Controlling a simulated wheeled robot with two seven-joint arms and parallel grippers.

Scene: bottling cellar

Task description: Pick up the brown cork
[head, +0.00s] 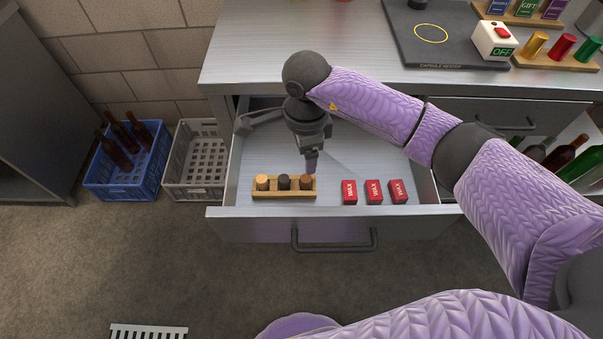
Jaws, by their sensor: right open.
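The brown cork (307,183) stands at the right end of a small wooden rack (285,195) inside the open drawer. A dark, nearly black cork (284,182) stands in the middle of the rack and a light tan cork (262,182) at its left end. My right gripper (312,166) points down into the drawer, just above and behind the brown cork. It is open, with nothing visible between its fingers; the cork's top shows clear of the fingertips. My left gripper is not in view.
Several red wax blocks (373,192) lie to the right of the rack. The drawer's front wall (400,222) with its handle (334,249) is near me. The metal counter (300,35) overhangs the drawer's back. A blue crate (130,185) with bottles and a grey crate (196,180) stand left.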

